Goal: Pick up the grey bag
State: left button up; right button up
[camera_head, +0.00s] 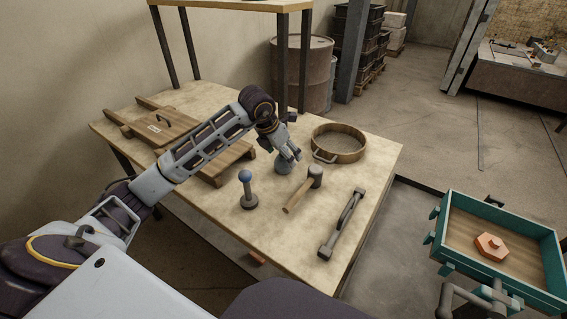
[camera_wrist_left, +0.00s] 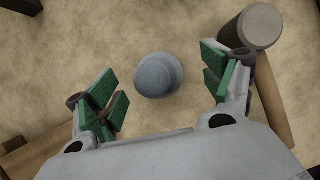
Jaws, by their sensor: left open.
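The grey bag (camera_head: 283,167) is a small rounded grey lump on the wooden table, just below my left gripper (camera_head: 287,153). In the left wrist view the bag (camera_wrist_left: 158,76) shows from above as a round grey shape. My left gripper (camera_wrist_left: 163,92) is open, with its green finger pads on either side of the bag and gaps between them and it. The gripper partly hides the bag in the head view. My right gripper is not in view.
A mallet (camera_head: 303,189) lies close to the bag, its head (camera_wrist_left: 260,27) near a fingertip. A blue-topped tool (camera_head: 247,190), a metal bar tool (camera_head: 342,223), a round sieve (camera_head: 338,143) and a wooden board (camera_head: 160,126) are on the table (camera_head: 215,205). A teal cart (camera_head: 500,217) stands right.

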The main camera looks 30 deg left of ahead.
pick_arm(q)
jog(key=shift+w+f, duration=0.15)
jog(key=shift+f, duration=0.2)
jog(key=x, duration=0.3)
jog(key=shift+w+a+f, duration=0.15)
jog(key=shift+f, duration=0.15)
jog(key=shift+w+f+b, duration=0.2)
jog(key=shift+f+b, duration=0.1)
jog(key=shift+f, duration=0.05)
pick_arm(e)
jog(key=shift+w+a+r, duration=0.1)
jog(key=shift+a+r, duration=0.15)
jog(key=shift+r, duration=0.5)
pick_arm(q)
jog(key=shift+c, duration=0.5)
jog(key=c, duration=1)
jog(key=shift+r, duration=0.1)
jog(key=shift+c, duration=0.2)
